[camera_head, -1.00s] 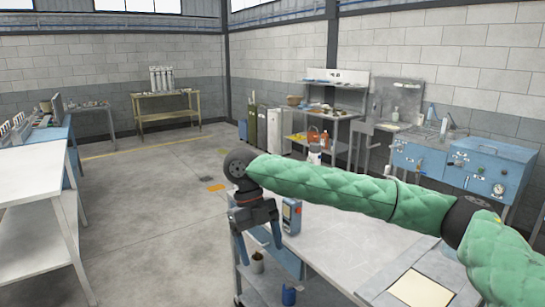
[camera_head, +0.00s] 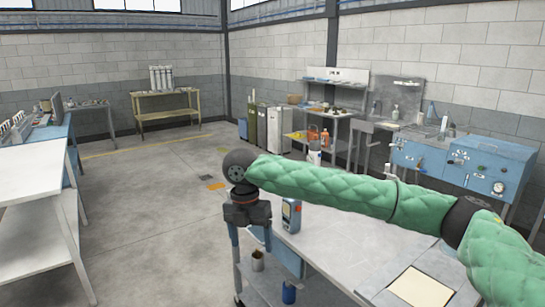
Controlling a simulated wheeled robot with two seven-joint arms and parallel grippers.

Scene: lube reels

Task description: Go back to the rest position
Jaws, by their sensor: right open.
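My right arm, in a green quilted sleeve, reaches in from the right above the table (camera_head: 345,245). My right gripper (camera_head: 250,242) hangs downward at the table's left end, its fingers apart with nothing between them. A blue handheld device (camera_head: 291,215) stands upright on the table, just right of the gripper and apart from it in the picture. My left gripper is out of the frame.
A pale square plate (camera_head: 420,288) lies at the table's near right. A small can (camera_head: 257,261) and a blue cup (camera_head: 289,292) are on its lower shelf. A white bench (camera_head: 35,170) stands at the left. The floor (camera_head: 150,220) between is clear.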

